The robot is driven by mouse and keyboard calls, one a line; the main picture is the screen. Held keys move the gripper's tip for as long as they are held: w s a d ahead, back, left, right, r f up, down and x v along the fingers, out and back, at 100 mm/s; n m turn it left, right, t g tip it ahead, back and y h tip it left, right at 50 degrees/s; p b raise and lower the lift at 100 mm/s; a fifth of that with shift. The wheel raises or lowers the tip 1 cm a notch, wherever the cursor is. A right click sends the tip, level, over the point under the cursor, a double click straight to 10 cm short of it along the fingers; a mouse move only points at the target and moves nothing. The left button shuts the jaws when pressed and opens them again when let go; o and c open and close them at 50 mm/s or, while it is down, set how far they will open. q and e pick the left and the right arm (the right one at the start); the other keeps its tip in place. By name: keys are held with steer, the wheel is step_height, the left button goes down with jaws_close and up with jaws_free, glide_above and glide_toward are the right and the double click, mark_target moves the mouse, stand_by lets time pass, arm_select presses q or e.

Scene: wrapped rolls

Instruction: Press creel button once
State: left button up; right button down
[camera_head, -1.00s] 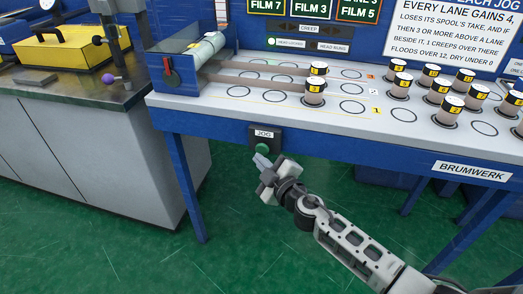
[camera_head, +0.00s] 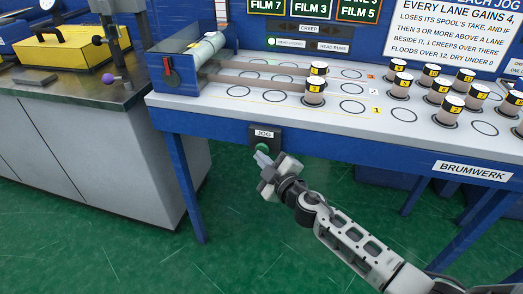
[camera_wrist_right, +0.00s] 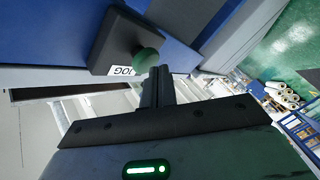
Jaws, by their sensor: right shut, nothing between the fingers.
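The green button (camera_head: 262,148) sits on a dark box under the front edge of the roll table, below a JOG label (camera_head: 265,133). My right gripper (camera_head: 261,158) is shut and empty, its fingertips right at the button's lower side in the head view. In the right wrist view, the button (camera_wrist_right: 148,61) is just beyond the shut fingertips (camera_wrist_right: 160,76), slightly to their left. I cannot tell whether they touch it. My left gripper is not in view.
Wrapped rolls (camera_head: 314,92) stand on the white table top (camera_head: 290,112), with several more at the right. A grey bench (camera_head: 95,150) with a yellow box (camera_head: 75,47) stands at the left. The green floor (camera_head: 120,245) below is clear.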

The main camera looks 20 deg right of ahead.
steer(key=shift+w+d, duration=0.55)
steer(key=shift+w, duration=0.2)
stand_by(0.7)
steer(key=shift+s+a, duration=0.1)
steer(key=shift+s, duration=0.05)
steer(key=shift+s+a, duration=0.65)
steer(key=shift+s, duration=0.35)
steer(key=s+a, duration=0.1)
steer(key=s, duration=0.1)
steer(key=s+a, duration=0.1)
steer(key=s, duration=0.1)
steer(key=shift+a, duration=0.4)
stand_by(0.5)
steer(key=s+f+m+g, duration=0.2)
steer(key=s+m, duration=0.1)
steer(key=s, duration=0.4)
steer(key=s+a+f+m+g, duration=0.1)
steer(key=s+f+m+g, duration=0.1)
steer(key=s, duration=0.5)
steer(key=s+f+m+g+p, duration=0.1)
steer(key=s+f+m+g, duration=0.1)
steer(key=s+m, duration=0.3)
steer(key=s, duration=0.3)
steer(key=shift+a+f, duration=0.25)
steer(key=shift+a, duration=0.15)
